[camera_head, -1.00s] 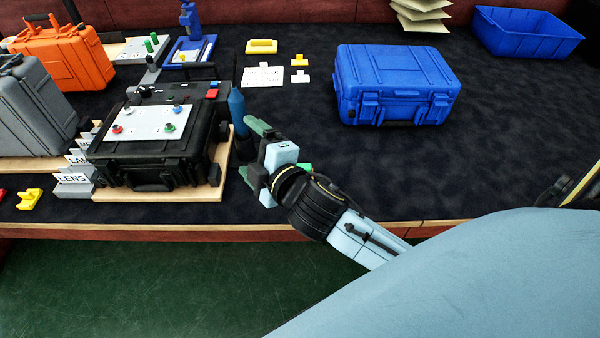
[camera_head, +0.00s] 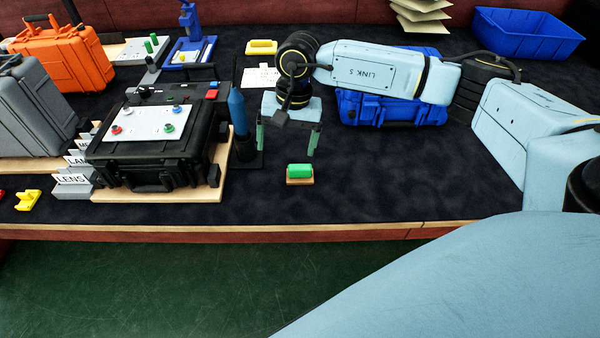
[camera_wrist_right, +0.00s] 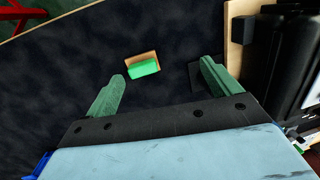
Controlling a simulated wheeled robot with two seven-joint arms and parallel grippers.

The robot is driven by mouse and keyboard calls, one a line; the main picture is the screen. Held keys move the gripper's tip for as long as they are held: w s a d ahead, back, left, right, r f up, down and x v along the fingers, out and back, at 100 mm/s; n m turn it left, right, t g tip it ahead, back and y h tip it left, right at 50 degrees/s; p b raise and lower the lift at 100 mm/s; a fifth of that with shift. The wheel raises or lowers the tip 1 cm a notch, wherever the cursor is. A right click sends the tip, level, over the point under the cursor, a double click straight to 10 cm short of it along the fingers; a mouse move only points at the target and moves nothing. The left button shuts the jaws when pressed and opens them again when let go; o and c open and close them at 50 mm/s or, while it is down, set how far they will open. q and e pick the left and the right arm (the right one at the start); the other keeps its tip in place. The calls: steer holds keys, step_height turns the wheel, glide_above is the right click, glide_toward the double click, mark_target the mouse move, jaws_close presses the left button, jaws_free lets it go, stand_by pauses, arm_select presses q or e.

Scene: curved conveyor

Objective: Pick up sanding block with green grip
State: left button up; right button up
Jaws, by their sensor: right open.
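The sanding block with green grip (camera_head: 300,173) lies on the dark table mat near the front edge, its green grip on top of a tan base. My right gripper (camera_head: 287,143) is open and empty, pointing down above and slightly behind the block. In the right wrist view the block (camera_wrist_right: 143,65) shows ahead of the two green fingers (camera_wrist_right: 158,88), between their lines and apart from both. My left gripper is not in view.
A black case (camera_head: 150,160) on a wooden board and a blue bottle-like tool (camera_head: 238,112) stand left of the block. A blue case (camera_head: 385,112) is behind my right arm. The mat right of the block is clear.

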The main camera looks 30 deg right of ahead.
steer(key=h, duration=0.2)
glide_above(300, 166)
steer(key=f, duration=0.4)
steer(key=f+b, duration=0.1)
steer(key=f, duration=0.1)
steer(key=shift+s+d+f, duration=0.2)
steer(key=shift+d+f, duration=0.05)
steer(key=shift+f, duration=0.05)
steer(key=shift+f+n, duration=0.3)
steer(key=shift+f, duration=0.2)
steer(key=f, duration=0.4)
steer(key=shift+w+a+f+b, duration=0.2)
steer(key=shift+a+f+b, duration=0.1)
steer(key=shift+f+b, duration=0.1)
steer(key=c, duration=1.1)
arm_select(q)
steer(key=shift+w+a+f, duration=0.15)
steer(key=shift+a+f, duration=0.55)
